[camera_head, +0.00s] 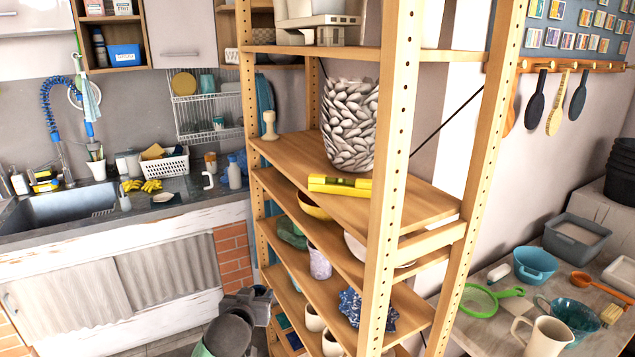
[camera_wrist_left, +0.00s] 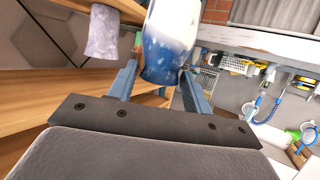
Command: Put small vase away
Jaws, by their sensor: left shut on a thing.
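A small blue-and-white vase (camera_wrist_left: 170,45) is between the fingers of my left gripper (camera_wrist_left: 158,82) in the left wrist view; its top end runs out of the frame. My left gripper (camera_head: 262,294) is shut on it. In the head view the gripper is low, at the left front edge of the wooden shelf rack (camera_head: 385,180), and I cannot make out the vase there. My right gripper is not in view.
On the rack stand a pale lilac speckled cup (camera_head: 319,262), a green bowl (camera_head: 291,232), a dark blue spiky piece (camera_head: 368,308) and white cups (camera_head: 314,318). A large pebbled vase (camera_head: 350,125) and a yellow level (camera_head: 340,186) are higher. A sink counter (camera_head: 120,222) lies left.

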